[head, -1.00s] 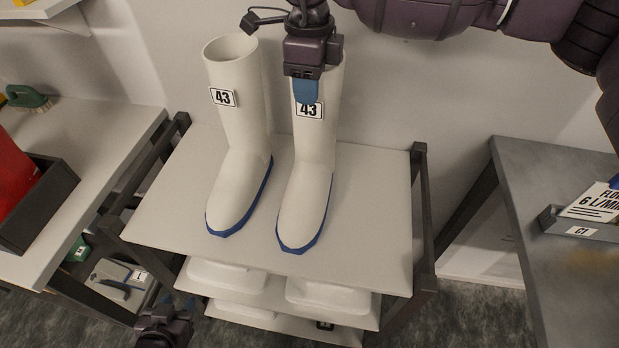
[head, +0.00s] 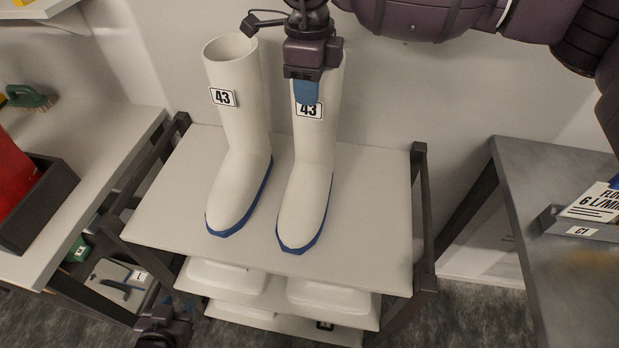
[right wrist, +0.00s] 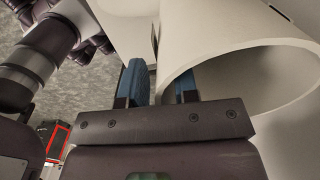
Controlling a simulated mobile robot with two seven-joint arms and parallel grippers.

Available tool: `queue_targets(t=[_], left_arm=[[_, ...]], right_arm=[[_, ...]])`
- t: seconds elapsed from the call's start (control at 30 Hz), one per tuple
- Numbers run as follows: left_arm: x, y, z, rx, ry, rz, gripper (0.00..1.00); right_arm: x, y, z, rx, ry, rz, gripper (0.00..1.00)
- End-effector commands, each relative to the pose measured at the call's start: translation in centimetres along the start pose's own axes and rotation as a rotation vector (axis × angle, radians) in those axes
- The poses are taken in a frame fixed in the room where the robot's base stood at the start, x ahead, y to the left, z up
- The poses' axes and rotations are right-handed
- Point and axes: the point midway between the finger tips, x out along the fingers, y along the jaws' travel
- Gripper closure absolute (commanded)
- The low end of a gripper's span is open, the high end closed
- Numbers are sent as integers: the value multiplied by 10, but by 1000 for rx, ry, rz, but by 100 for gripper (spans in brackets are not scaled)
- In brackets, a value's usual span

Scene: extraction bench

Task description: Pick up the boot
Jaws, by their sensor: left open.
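Two tall white boots with blue soles and "43" tags stand upright side by side on a light shelf top (head: 375,220). These are the left boot (head: 238,150) and the right boot (head: 308,175). My right gripper (head: 306,92) is at the top of the right boot, pointing down and hiding part of its rim. In the right wrist view, its blue fingers (right wrist: 168,85) straddle the boot's wall (right wrist: 235,40), one outside and one at the opening. Whether they press on it is unclear. My left gripper (head: 165,325) is low at the bottom edge, open, away from the boots.
White trays (head: 325,293) sit on the lower shelves. A bench at left holds a dark bin (head: 45,205) with a red item and a green brush (head: 28,97). A grey bench (head: 550,180) is at right. The shelf top is clear around the boots.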

Motion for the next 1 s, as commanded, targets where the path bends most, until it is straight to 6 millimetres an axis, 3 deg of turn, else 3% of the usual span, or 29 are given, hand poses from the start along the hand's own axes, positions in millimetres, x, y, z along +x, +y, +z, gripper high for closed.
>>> queue_targets(t=[0.03, 0.17, 1.0], left_arm=[[1, 0, -2, 0, 3, 1, 57], [2, 0, -3, 1, 5, 1, 57], [-3, 0, 5, -1, -11, -2, 57]], right_arm=[[0, 0, 0, 0, 0, 0, 80], [0, 0, 0, 0, 0, 0, 100], [0, 0, 0, 0, 0, 0, 100]])
